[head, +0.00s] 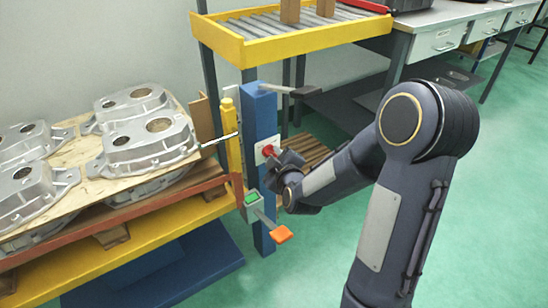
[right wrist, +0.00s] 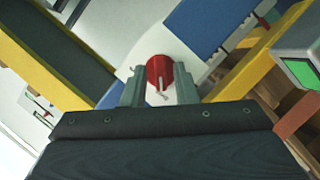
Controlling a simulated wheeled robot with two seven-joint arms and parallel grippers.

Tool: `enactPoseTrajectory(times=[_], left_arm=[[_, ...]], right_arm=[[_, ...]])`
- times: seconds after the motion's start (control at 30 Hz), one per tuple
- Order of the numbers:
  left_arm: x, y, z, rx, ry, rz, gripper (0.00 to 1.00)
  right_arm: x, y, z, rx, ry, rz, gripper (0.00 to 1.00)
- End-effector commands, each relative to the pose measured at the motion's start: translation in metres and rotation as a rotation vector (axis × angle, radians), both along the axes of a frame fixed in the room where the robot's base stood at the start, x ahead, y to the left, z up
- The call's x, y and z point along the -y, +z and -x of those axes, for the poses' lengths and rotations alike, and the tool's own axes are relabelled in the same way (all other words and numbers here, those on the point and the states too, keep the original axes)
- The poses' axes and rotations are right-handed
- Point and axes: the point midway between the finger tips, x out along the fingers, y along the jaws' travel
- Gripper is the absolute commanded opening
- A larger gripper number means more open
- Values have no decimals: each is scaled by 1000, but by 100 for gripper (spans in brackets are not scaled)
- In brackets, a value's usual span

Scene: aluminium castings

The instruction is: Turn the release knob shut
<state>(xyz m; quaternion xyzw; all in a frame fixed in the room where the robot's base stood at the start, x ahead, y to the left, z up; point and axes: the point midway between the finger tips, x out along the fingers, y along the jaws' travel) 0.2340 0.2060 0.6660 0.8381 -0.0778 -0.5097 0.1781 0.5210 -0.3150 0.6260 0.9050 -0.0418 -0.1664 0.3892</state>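The release knob (head: 267,150) is red and sits on a white plate (head: 260,157) on the blue post in the head view. In the right wrist view the knob (right wrist: 160,74) is in the middle, between my two fingertips, with a thin pale pin in front of it. My right gripper (head: 274,157) is at the post, and in the right wrist view (right wrist: 160,80) its fingers sit close against both sides of the knob. The gripper appears shut on it. The knob's far side is hidden. My left gripper is not in view.
A grey box with a green button (head: 252,197) and an orange paddle (head: 282,234) sit below the knob. A black-ended lever (head: 304,91) sticks out near the top of the blue post (head: 261,110). Castings (head: 140,135) lie on a pallet at left. Floor at right is clear.

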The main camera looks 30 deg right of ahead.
Motion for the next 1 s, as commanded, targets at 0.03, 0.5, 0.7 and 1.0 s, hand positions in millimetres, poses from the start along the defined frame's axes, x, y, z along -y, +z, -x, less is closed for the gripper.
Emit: enactPoseTrajectory(times=[0.03,0.5,0.7,1.0], left_arm=[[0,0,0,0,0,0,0],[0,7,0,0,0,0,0],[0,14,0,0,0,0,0],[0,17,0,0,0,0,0]], right_arm=[[0,0,0,0,1,0,33],[-6,9,20,2,3,-1,33],[-12,17,53,1,2,-1,33],[-17,21,74,1,2,-1,33]])
